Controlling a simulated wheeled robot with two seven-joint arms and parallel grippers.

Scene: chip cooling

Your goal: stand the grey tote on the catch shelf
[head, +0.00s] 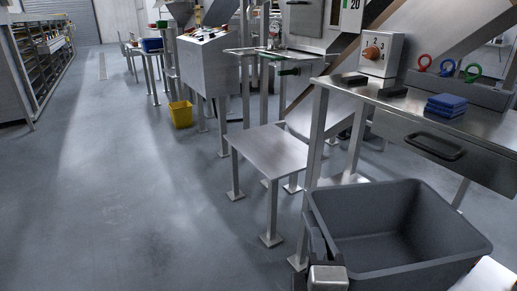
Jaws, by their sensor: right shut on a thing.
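The grey tote (345,212) is at the bottom right of the head view, close to me. It is open-topped and looks empty, and sits roughly level. My right gripper (318,238) is shut on the tote's left wall near the front corner; the fingertips are partly hidden. The tote's underside is out of sight, so I cannot tell what is below it. The catch shelf (268,150), a low bare steel shelf on legs, stands beyond the tote to the upper left, with a gap between them. My left gripper is not in view.
A steel workbench (400,115) with a drawer handle (433,147), blue cloths (446,105) and dark blocks stands behind the tote at right. A sloping chute (325,105) is behind the shelf. A yellow bin (181,114) stands farther back. The floor at left is clear.

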